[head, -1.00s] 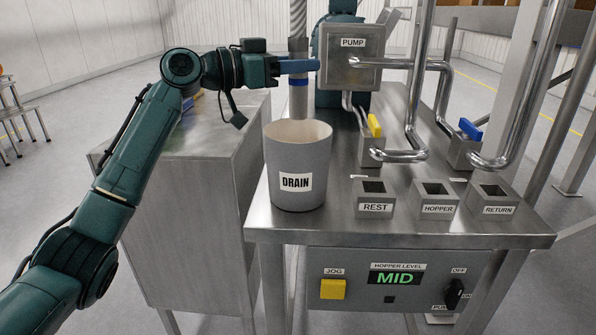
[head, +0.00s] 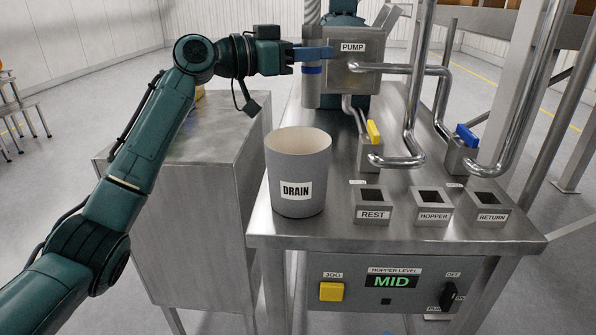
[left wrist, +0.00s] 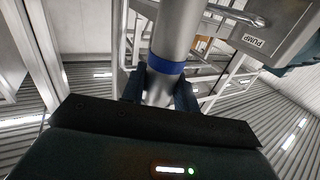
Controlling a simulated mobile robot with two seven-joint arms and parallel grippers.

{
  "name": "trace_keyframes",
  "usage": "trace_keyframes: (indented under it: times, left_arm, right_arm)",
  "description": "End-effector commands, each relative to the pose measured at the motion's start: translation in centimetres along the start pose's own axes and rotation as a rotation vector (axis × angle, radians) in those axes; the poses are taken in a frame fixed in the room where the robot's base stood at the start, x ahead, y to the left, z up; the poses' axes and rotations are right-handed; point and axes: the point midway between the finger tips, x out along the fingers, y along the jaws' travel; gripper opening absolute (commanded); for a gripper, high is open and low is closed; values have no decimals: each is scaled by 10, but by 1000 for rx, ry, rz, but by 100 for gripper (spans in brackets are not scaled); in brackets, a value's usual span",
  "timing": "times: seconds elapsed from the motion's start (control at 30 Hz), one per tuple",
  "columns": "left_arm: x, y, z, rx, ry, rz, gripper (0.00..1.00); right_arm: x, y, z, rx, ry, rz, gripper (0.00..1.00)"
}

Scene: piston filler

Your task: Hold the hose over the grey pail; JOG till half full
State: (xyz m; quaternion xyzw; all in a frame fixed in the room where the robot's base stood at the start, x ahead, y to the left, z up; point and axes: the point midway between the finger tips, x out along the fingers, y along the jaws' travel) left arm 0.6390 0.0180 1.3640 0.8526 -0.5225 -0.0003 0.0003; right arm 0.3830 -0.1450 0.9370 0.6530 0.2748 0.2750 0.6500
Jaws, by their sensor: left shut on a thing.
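The grey pail (head: 297,205), labelled DRAIN, stands upright at the table's left front. Its pale inner wall shows, but its bottom is hidden. My left gripper (head: 318,53) is shut on the grey hose (head: 312,91), close above its blue band. The hose hangs upright beside the PUMP box, and its lower end appears beyond the pail's rim and higher in the picture. The left wrist view shows the hose (left wrist: 178,32) between the fingers. The yellow JOG button (head: 332,291) is on the front panel, with nothing touching it. My right gripper is out of view.
The PUMP box (head: 352,75) is close right of the hose. Sockets marked REST (head: 373,206), HOPPER (head: 433,207) and RETURN (head: 490,207) line the front. A yellow valve handle (head: 374,132) and a blue one (head: 467,136) stand behind. The hopper display (head: 392,281) reads MID.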

Motion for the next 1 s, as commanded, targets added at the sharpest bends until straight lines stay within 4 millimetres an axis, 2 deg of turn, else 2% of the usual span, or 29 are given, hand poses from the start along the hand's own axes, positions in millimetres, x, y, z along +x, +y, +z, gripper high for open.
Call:
trace_keyframes:
  times: [0.03, 0.13, 0.5, 1.0]
  left_arm:
    - [2, 2, -9, 1, 3, 1, 0]
    - [5, 3, -16, 1, 3, 0, 0]
    - [16, 8, -38, 1, 3, 0, 0]
    - [16, 8, -34, 1, 2, -5, 0]
  right_arm:
    - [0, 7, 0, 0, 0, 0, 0]
    - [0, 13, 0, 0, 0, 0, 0]
    - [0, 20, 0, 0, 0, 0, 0]
    - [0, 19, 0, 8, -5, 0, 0]
